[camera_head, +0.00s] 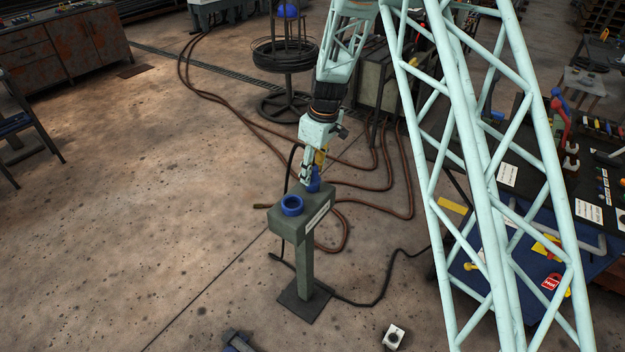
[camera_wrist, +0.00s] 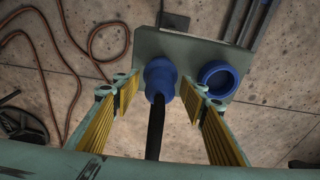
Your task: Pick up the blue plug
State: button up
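The blue plug (camera_wrist: 160,77) stands at the top of a grey-green pedestal, with a black cable (camera_wrist: 155,130) running from its back towards my wrist. It also shows in the head view (camera_head: 314,183), partly hidden by my gripper. My gripper (camera_wrist: 160,90) is open, with its yellow-padded fingers on either side of the plug. The left finger has a clear gap to it. The right fingertip is very close, and I cannot tell whether it touches. In the head view my gripper (camera_head: 312,172) points down at the plug.
A blue ring-shaped socket (camera_head: 292,205) sits beside the plug on the pedestal (camera_head: 305,260); it also shows in the wrist view (camera_wrist: 218,79). Brown hoses (camera_head: 235,115) and a black cable (camera_head: 375,300) lie on the floor. A cluttered workbench (camera_head: 590,170) stands at the right.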

dwell(0.3)
jog(key=c, duration=1)
jog(key=shift+r, duration=0.15)
jog(key=shift+r+p, duration=0.55)
jog(key=shift+r, duration=1.2)
jog(key=s+d, duration=0.2)
jog(key=s, duration=0.2)
jog(key=s+d, duration=0.3)
jog(key=s, duration=0.2)
jog(key=s+d+r+p, duration=0.1)
jog(key=s+d, duration=0.2)
jog(key=s, duration=0.1)
jog(key=shift+s+r, duration=0.1)
jog(key=shift+s, duration=0.3)
jog(key=shift+r, duration=0.1)
